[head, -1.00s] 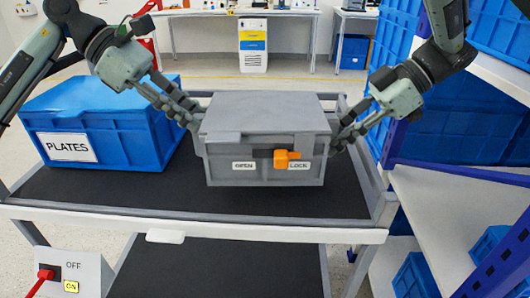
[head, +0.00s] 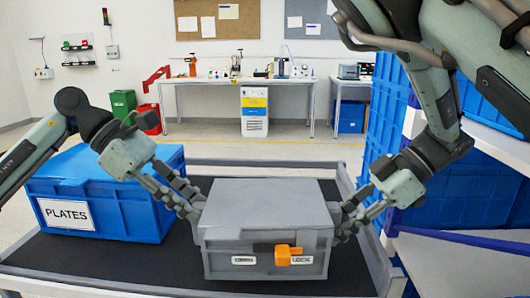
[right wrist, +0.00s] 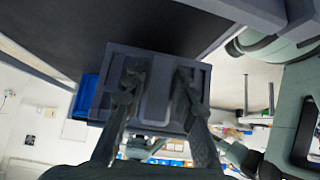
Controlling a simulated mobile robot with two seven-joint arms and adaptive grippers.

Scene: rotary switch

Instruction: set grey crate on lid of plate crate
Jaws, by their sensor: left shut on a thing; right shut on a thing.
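The grey crate (head: 262,215) is in the middle of the head view, lid shut, with an orange rotary switch (head: 288,255) on its front between labels OPEN and LOCK. My left gripper (head: 197,210) is shut on the crate's left side. My right gripper (head: 342,222) is shut on its right side. In the right wrist view both fingers lie against the crate's end wall (right wrist: 158,85). The blue plate crate (head: 105,220), labelled PLATES, stands on the cart to the left, with its blue lid (head: 75,172) on. I cannot tell whether the grey crate's base touches the cart.
The cart's dark top (head: 55,255) has a raised grey rail along its back and right edges. A shelf unit (head: 460,255) with blue crates stands close on the right. A workbench (head: 290,80) with equipment is far behind.

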